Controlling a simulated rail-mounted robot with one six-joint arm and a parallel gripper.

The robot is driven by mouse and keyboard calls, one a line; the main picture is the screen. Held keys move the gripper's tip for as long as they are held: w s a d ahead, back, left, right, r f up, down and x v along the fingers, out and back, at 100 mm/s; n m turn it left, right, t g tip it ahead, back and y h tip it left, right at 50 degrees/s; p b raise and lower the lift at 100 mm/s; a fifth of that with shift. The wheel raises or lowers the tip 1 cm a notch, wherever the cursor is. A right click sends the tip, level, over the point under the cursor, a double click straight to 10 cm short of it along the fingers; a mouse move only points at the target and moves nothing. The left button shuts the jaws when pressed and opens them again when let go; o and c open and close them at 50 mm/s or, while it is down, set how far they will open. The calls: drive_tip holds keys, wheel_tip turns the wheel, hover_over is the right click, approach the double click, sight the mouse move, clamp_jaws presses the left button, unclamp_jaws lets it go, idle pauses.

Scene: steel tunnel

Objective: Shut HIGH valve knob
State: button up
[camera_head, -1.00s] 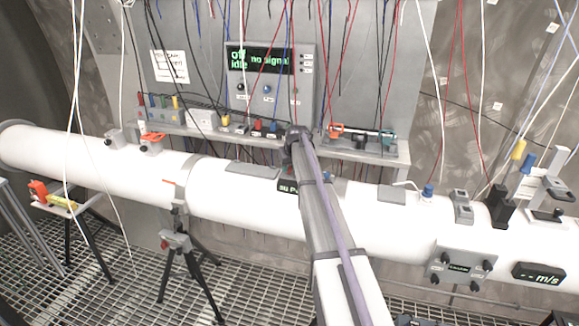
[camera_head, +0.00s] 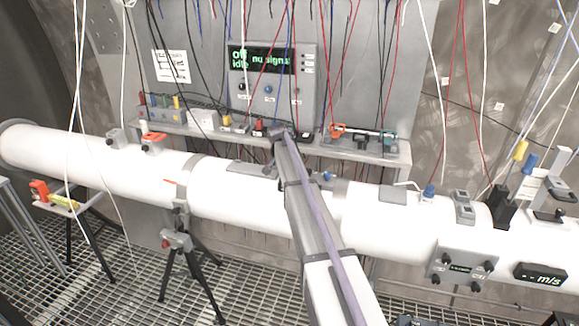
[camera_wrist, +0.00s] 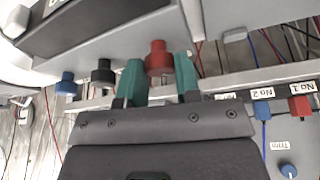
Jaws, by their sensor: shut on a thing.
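In the wrist view, my gripper (camera_wrist: 158,66) has its two teal fingers on either side of a red knob (camera_wrist: 158,50) and is shut on it. The red knob stands on a grey box and its top shows between the fingertips. A black knob (camera_wrist: 103,72) and a blue knob (camera_wrist: 67,84) stand in a row to its left. I see no readable HIGH label beside the red knob. In the head view, the end of my arm (camera_head: 277,135) reaches the shelf below the display panel; the fingers are too small to make out there.
A display panel (camera_head: 270,62) reads "Off idle" and "no signal". Coloured wires hang in front of it. A thick white pipe (camera_head: 110,165) crosses below the shelf (camera_head: 375,147). In the wrist view, a blue connector (camera_wrist: 262,109) and a red connector (camera_wrist: 300,105) sit at the right.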

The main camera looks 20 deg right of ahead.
drive_tip(key=m+g, duration=0.1)
drive_tip(key=m, duration=0.2)
drive_tip(key=m+g, duration=0.1)
drive_tip(key=m, duration=0.2)
drive_tip(key=shift+w+a+h, duration=0.1)
drive_tip(key=shift+w+h, duration=0.1)
drive_tip(key=shift+h, duration=0.2)
drive_tip(key=shift+m, duration=0.3)
drive_tip(key=o, duration=0.9)
drive_tip(key=p+v, duration=1)
drive_tip(key=v, duration=0.1)
drive_tip(key=shift+w, duration=0.2)
drive_tip(key=shift+f, duration=0.1)
